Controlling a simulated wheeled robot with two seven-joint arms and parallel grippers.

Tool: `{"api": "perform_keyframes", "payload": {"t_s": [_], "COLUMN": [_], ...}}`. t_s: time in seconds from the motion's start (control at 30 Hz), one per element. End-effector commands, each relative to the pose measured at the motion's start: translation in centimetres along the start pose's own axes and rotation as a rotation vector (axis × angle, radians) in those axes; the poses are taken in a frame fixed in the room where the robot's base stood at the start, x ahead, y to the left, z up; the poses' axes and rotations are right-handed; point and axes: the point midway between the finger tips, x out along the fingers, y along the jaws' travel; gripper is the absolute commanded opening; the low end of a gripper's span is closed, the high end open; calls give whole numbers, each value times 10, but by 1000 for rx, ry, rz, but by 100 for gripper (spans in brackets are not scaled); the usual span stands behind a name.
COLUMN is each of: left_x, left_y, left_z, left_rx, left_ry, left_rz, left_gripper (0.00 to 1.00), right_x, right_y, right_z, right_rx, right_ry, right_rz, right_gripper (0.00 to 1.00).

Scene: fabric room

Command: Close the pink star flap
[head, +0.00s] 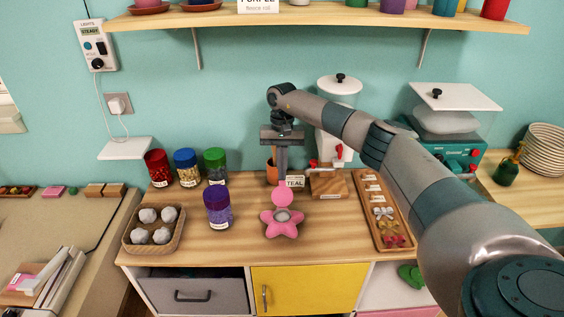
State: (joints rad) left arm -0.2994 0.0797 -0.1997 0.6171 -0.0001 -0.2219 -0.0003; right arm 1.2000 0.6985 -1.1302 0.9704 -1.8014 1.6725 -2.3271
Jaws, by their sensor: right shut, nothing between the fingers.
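A pink star-shaped piece (270,228) lies on the wooden counter, with a round greyish centre facing up. Its round pink flap (283,198) stands open at the star's back edge, away from me. My right gripper (283,181) reaches in from the right and points down just behind the flap, with its fingers shut and empty. I cannot tell whether the fingertips touch the flap. My left gripper is out of view.
A purple-lidded jar (218,208) stands left of the star, with several other jars behind it. A tray of whitish lumps (128,240) is at far left. A TEAL label (295,182) and a wooden block (328,185) sit close right of my gripper. A long tray (372,225) lies further right.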

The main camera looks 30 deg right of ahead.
Motion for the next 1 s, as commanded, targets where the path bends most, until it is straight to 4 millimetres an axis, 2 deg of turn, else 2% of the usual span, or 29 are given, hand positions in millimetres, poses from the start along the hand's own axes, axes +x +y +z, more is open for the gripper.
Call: {"api": "perform_keyframes", "payload": {"t_s": [0.03, 0.3, 1.0], "left_x": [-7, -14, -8], "left_y": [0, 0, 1], "left_z": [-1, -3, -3], "left_rx": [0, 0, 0], "left_ry": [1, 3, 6], "left_rz": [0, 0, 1], "left_gripper": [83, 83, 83], "right_x": [-4, -6, -8], "right_y": [0, 0, 0], "right_z": [5, 16, 14], "right_rx": [-1, 0, 0], "right_ry": [-1, 0, 40], "right_rz": [0, 0, 0], "right_gripper": [0, 0, 0]}}
